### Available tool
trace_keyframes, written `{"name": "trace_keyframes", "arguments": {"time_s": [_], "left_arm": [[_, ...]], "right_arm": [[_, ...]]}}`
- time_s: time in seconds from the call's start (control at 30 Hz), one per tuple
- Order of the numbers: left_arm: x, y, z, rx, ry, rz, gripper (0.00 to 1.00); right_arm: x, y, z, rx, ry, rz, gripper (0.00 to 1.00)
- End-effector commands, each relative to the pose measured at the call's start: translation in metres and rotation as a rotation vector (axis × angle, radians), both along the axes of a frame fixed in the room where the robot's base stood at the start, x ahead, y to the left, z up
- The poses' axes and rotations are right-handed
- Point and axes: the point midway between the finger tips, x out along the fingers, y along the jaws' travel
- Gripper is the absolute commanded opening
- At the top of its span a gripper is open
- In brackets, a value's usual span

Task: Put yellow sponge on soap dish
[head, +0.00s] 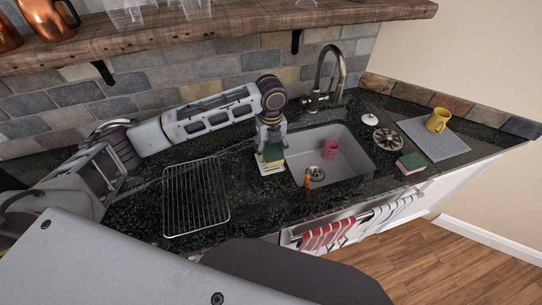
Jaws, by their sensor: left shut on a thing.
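The yellow sponge (273,161), with a green top, is between the fingers of my left gripper (271,143), which points down and is shut on it. The white soap dish (266,171) lies on the dark counter directly below the sponge, at the left edge of the sink. The sponge covers part of the dish. I cannot tell whether the sponge touches the dish or is slightly above it. My right gripper is not in view.
The sink (348,160) holds a pink cup (330,149). A wire rack (196,197) lies to the left. A green-topped red sponge (411,163) and a yellow mug (438,119) on a grey mat (448,146) are to the right. The faucet (335,75) stands behind. A wooden shelf (220,32) hangs above.

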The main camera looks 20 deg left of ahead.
Motion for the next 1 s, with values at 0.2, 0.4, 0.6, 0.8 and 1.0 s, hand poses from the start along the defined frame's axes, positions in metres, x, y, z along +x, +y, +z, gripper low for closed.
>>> {"name": "trace_keyframes", "arguments": {"time_s": [0.2, 0.4, 0.6, 0.8, 1.0], "left_arm": [[0.000, 0.000, -0.002, 0.001, 0.001, 0.000, 0.31], [-0.001, 0.000, -0.018, 0.002, 0.001, 0.000, 0.31], [-0.001, 0.000, -0.034, 0.001, 0.000, 0.000, 0.31], [-0.001, 0.000, -0.035, 0.001, 0.000, 0.000, 0.31], [-0.001, 0.000, -0.037, 0.001, 0.000, 0.000, 0.31]], "right_arm": [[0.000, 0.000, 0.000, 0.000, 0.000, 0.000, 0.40], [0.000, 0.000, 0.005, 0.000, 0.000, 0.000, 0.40], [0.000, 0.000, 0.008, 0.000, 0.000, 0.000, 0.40], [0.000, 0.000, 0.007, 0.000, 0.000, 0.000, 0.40], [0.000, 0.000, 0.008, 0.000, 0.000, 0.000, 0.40]]}}
